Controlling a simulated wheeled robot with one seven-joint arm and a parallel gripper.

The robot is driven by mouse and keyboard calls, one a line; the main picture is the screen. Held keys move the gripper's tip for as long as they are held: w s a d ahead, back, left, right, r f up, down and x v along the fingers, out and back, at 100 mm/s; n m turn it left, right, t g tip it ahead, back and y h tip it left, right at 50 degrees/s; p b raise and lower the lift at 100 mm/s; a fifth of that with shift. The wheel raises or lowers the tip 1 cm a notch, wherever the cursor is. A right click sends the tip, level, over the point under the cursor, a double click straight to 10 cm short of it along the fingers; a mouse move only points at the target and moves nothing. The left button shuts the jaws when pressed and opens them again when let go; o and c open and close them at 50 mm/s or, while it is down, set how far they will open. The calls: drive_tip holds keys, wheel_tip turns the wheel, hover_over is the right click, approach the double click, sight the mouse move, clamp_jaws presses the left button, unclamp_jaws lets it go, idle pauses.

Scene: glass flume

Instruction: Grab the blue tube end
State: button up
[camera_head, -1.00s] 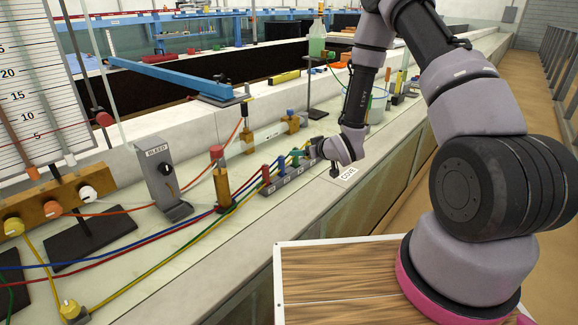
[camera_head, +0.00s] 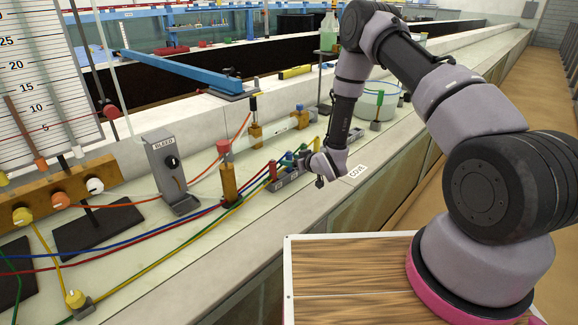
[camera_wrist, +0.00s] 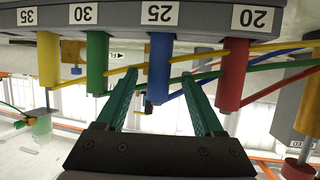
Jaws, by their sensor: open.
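The blue tube end (camera_wrist: 158,70) is an upright plug in the grey block's place marked 25, seen upside down in the wrist view. It also shows in the head view (camera_head: 289,156), just left of my gripper. My gripper (camera_wrist: 159,78) is open and empty. Its two green fingers point toward the block, and in the wrist view the blue end lies between their tips. I cannot tell how much depth separates them. A green end (camera_wrist: 97,64) stands beside the left finger and a red end (camera_wrist: 232,75) to the right. In the head view my wrist hides part of the block.
A yellow end (camera_wrist: 48,60) stands in the place marked 35. Coloured tubes cross behind the ends. A wooden post with a red cap (camera_head: 227,170) and the BLEED stand (camera_head: 172,172) are to the left.

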drive_tip(key=shift+x, duration=1)
drive_tip(key=shift+d, duration=0.1)
drive_tip(key=shift+c, duration=0.3)
clamp_jaws()
drive_tip(key=shift+r, duration=0.15)
